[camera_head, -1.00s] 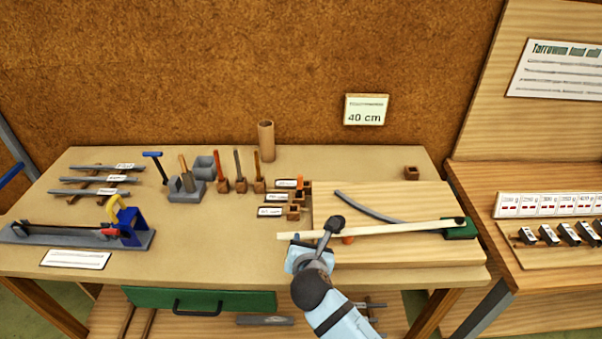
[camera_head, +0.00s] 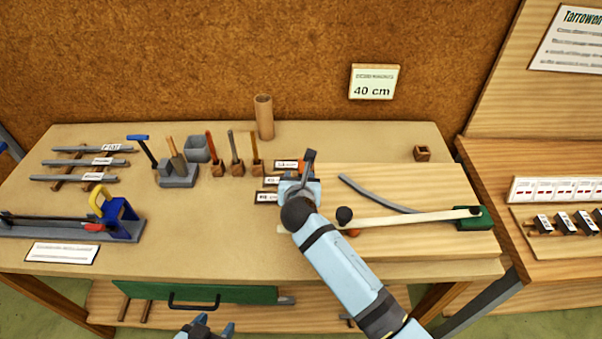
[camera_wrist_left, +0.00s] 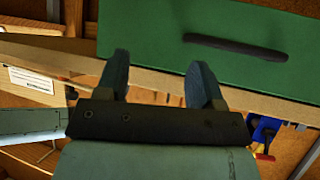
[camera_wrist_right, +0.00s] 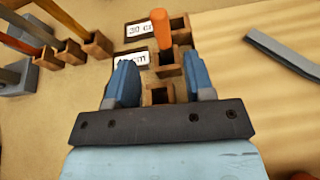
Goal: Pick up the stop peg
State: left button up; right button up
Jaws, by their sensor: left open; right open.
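An orange peg (camera_wrist_right: 160,32), which I take for the stop peg, stands upright in a small wooden block (camera_wrist_right: 169,64) beside the cards in the right wrist view. In the head view it shows as a bit of orange (camera_head: 303,165), mostly hidden behind my right gripper (camera_head: 303,178). In the right wrist view my right gripper (camera_wrist_right: 162,78) is open and empty. Its fingers point toward the peg, with an empty block (camera_wrist_right: 158,94) between them. My left gripper (camera_head: 208,326) is open and empty low at the bench front. It faces the green drawer in the left wrist view (camera_wrist_left: 158,75).
A pale wooden strip (camera_head: 415,218) with a dark knob (camera_head: 344,215) lies across the board (camera_head: 440,185), an orange spot (camera_head: 352,232) beneath it. A curved grey bar (camera_head: 372,195) lies behind. Upright tools (camera_head: 233,150) in blocks stand to the left. The green drawer (camera_head: 245,293) is below.

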aim_at(301, 169)
jog(key=shift+d+r+x, duration=0.1)
jog(key=shift+x, duration=1.25)
jog(key=shift+d+r+x, duration=0.1)
jog(key=shift+x, duration=1.3)
grip_shut()
